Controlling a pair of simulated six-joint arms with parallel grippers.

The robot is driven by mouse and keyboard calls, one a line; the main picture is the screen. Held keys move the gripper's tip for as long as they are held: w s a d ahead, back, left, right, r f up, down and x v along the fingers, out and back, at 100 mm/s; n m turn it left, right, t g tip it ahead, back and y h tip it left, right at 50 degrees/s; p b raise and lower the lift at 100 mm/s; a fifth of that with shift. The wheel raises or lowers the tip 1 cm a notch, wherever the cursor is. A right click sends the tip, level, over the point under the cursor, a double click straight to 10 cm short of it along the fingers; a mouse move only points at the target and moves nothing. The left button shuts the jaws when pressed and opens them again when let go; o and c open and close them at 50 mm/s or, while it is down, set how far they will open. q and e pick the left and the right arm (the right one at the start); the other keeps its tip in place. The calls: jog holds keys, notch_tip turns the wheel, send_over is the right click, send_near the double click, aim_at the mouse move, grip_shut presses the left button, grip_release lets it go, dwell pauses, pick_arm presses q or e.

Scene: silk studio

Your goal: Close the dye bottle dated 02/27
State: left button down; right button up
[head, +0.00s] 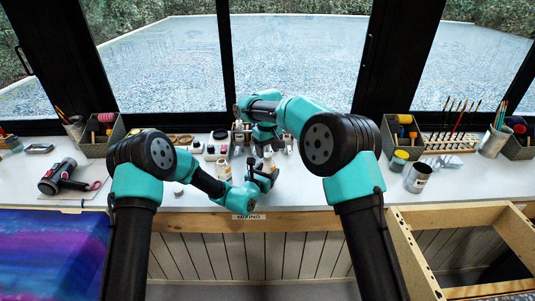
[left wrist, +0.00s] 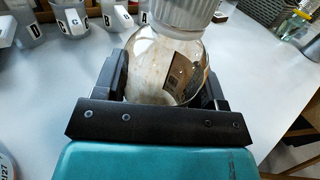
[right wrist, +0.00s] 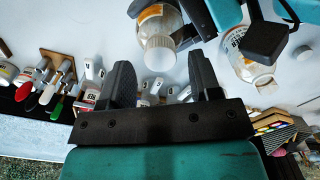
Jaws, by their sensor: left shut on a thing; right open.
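My left gripper (head: 264,178) is shut around a clear bottle (left wrist: 150,68) near the table's front, beside the MIXING label. A white ribbed cap (left wrist: 183,12) sits on its top; whether it is fully tightened I cannot tell. Its label date is unreadable. The right wrist view shows this bottle (right wrist: 158,18) with its cap toward my right gripper (right wrist: 162,78), which is open and empty. A second bottle (head: 223,169) stands to the left; it also shows in the right wrist view (right wrist: 245,62). A label ending in 27 (left wrist: 5,172) shows at the left wrist view's edge.
A loose white cap (head: 178,188) lies on the table left of the second bottle. A black tool (head: 66,178) lies at left.

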jog(key=shift+r, duration=1.25)
jog(key=shift+c, duration=0.3)
jog(key=shift+r+n, duration=1.2)
jog(key=shift+r, duration=0.55)
jog(key=shift+f, duration=0.1)
jog(key=shift+f, duration=3.95)
